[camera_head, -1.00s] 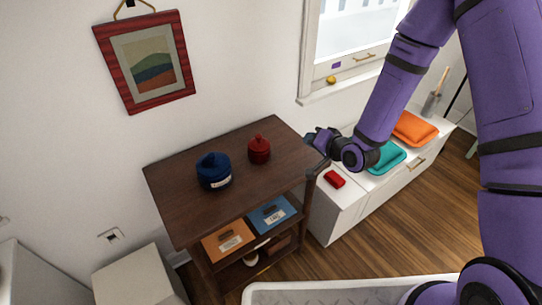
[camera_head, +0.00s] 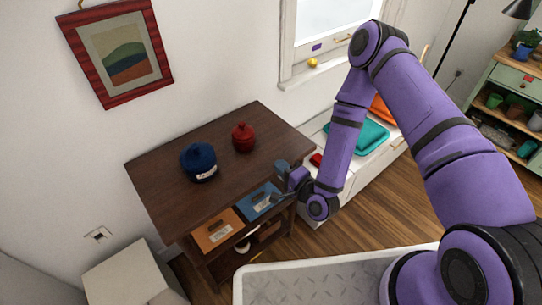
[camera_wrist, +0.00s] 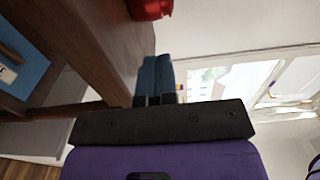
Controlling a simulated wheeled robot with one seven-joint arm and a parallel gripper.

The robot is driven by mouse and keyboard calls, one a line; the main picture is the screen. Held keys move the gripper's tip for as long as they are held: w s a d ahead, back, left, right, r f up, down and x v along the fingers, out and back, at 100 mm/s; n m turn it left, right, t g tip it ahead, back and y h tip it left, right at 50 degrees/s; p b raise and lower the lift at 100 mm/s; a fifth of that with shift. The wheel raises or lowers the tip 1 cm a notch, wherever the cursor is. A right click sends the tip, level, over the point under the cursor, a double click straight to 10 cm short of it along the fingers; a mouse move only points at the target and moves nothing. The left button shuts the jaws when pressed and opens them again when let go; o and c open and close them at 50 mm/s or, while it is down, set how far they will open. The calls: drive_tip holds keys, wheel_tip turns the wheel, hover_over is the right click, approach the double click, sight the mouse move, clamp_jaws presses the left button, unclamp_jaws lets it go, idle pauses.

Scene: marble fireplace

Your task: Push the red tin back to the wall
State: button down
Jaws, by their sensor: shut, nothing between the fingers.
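The red tin (camera_head: 243,138) is a small lidded pot with a knob. It stands upright on the dark wooden table (camera_head: 165,165), towards the back edge by the wall. It also shows at the top of the wrist view (camera_wrist: 150,8), partly cut off. My gripper (camera_head: 283,166) is shut and empty at the table's right front edge, to the right of the tin and apart from it. In the wrist view the closed blue fingertips (camera_wrist: 154,66) lie beside the table's edge, pointing up towards the tin.
A white cabinet with a teal cushion (camera_head: 357,136) stands to the right. The table's front left is clear.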

sight(252, 140)
drive_tip(key=x, duration=1.3)
drive_tip(key=x, duration=1.5)
